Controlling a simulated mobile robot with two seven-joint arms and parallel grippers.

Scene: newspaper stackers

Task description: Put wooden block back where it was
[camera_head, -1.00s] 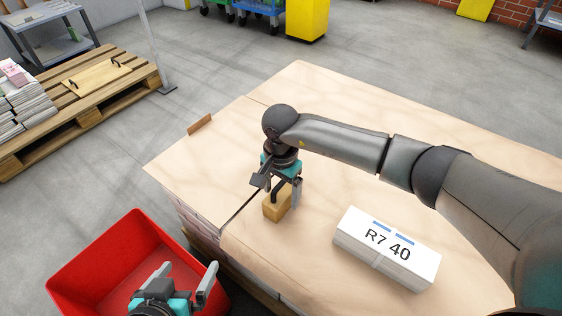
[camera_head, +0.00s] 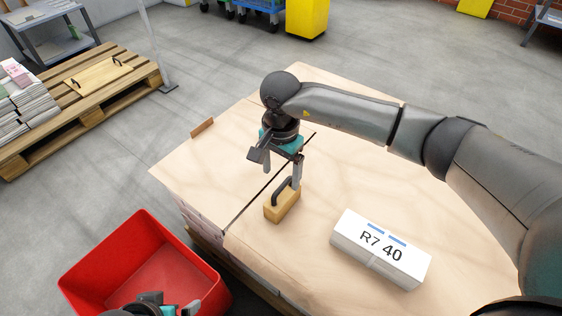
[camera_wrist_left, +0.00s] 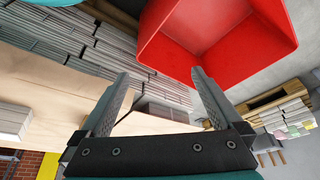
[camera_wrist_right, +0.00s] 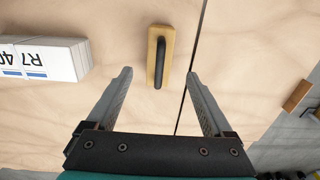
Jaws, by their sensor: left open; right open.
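The wooden block (camera_head: 281,208), with a dark handle on top, stands on the pale board top of the stack, beside the seam. In the right wrist view the block (camera_wrist_right: 168,40) lies ahead of the fingertips, clear of them. My right gripper (camera_head: 283,172) is open and empty, just above and behind the block; its two fingers (camera_wrist_right: 158,74) show apart in the wrist view. My left gripper (camera_wrist_left: 158,74) is open and empty near the red crate; in the head view only part of it (camera_head: 170,308) shows at the bottom edge.
A white paper bundle (camera_head: 380,250) marked R7 40 lies right of the block. A red crate (camera_head: 190,255) stands on the floor at lower left. A small brown wooden piece (camera_head: 202,128) sits at the board's far left edge. A pallet (camera_head: 125,95) with newspapers stands further left.

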